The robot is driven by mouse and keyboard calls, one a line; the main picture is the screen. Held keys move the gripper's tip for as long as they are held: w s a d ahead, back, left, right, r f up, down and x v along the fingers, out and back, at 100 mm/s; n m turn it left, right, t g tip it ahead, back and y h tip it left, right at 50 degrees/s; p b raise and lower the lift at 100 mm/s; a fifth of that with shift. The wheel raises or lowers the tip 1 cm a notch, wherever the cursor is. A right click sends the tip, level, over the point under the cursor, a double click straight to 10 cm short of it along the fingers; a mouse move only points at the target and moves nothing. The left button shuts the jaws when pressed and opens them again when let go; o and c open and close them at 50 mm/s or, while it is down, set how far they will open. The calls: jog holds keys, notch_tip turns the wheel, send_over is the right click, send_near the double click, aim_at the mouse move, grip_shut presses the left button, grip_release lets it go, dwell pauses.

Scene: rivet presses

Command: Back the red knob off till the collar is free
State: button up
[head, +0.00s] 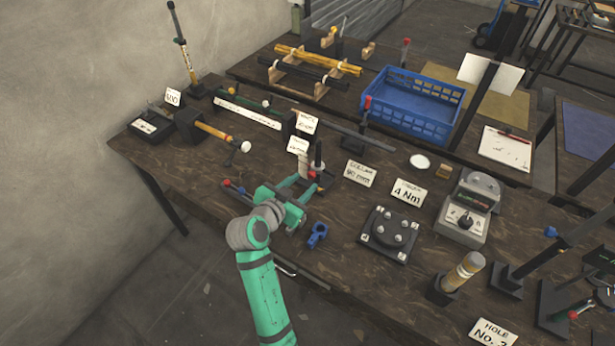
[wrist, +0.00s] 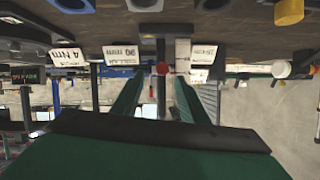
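The red knob (wrist: 162,68) shows in the wrist view, which is upside down, in line with the gap between my fingertips. In the head view a small red spot (head: 312,174), which looks like this knob, is at a dark stand with an upright post (head: 318,154). My gripper (head: 303,192) is at the near side of that stand, its fingers pointing at it. In the wrist view my gripper (wrist: 160,80) is open, one green finger each side of the gap. I cannot tell whether the fingertips reach past the knob. The collar on the stand is not clear.
A blue clamp-like piece (head: 317,235) lies just right of my gripper. A card (head: 360,173) and a "4 Nm" card (head: 407,192) stand to the right, near a plate with domed studs (head: 389,233) and a grey meter (head: 469,208). A blue crate (head: 412,106) stands behind.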

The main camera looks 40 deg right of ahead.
aim_at(310, 176)
jog(key=shift+x, duration=2.65)
jog(key=shift+w, duration=0.15)
jog(key=shift+c, duration=0.4)
grip_shut()
